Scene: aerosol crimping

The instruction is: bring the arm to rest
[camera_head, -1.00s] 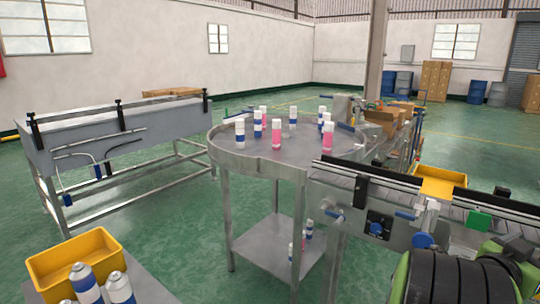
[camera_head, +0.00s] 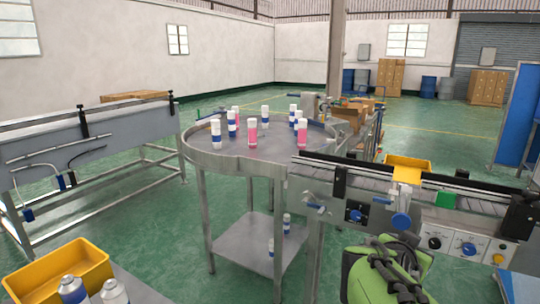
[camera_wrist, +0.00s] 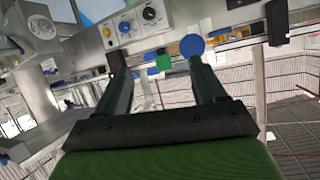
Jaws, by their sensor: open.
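My gripper (camera_wrist: 156,68) shows in the wrist view with its two dark fingers apart and nothing between them. Past the fingers is a grey machine panel (camera_wrist: 160,22) with knobs and a round blue knob, seen tilted. Whether the fingers touch anything there is not clear, but they look clear of it. In the head view my green and black arm (camera_head: 385,272) is folded at the bottom right, in front of the conveyor (camera_head: 400,187). The gripper itself cannot be made out in the head view.
A round steel table (camera_head: 230,162) holds several blue-and-white and pink cans. A yellow bin (camera_head: 62,272) with cans near it is at the lower left. A long grey bench (camera_head: 85,148) stands at the left. Green floor (camera_head: 160,228) is open between the bench and the round table.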

